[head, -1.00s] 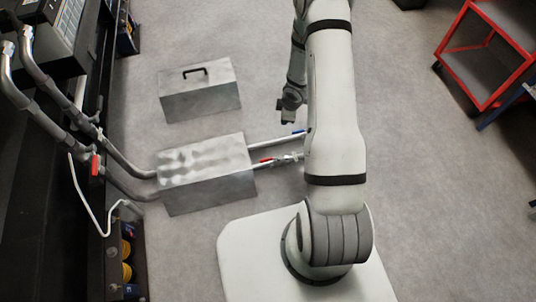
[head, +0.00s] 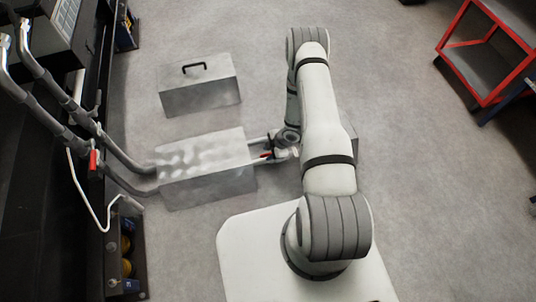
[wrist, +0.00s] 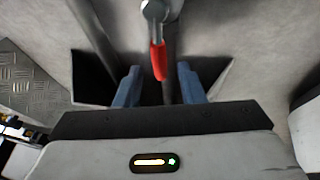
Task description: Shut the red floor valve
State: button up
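The red floor valve's lever (head: 266,155) shows on the low pipe just right of the treadplate box, beside the end of my arm. In the wrist view the red lever (wrist: 158,60) hangs from a metal valve body (wrist: 155,12) and points toward my palm. My gripper (wrist: 158,72) is open, with one blue-grey finger on each side of the lever. Gaps show between the lever and both fingers, so it is not clamped. In the head view my wrist hides the fingers and part of the valve.
A treadplate box (head: 215,185) covers the pipes left of the valve. A grey case (head: 200,95) with a black handle stands behind it. Another red-handled valve (head: 92,160) sits on the pipes at far left. A red cart (head: 490,60) stands at right. Open floor lies between.

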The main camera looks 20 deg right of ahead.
jog(key=shift+w+a+f, duration=0.1)
jog(key=shift+a+f, duration=0.15)
jog(key=shift+f, duration=0.35)
grip_shut()
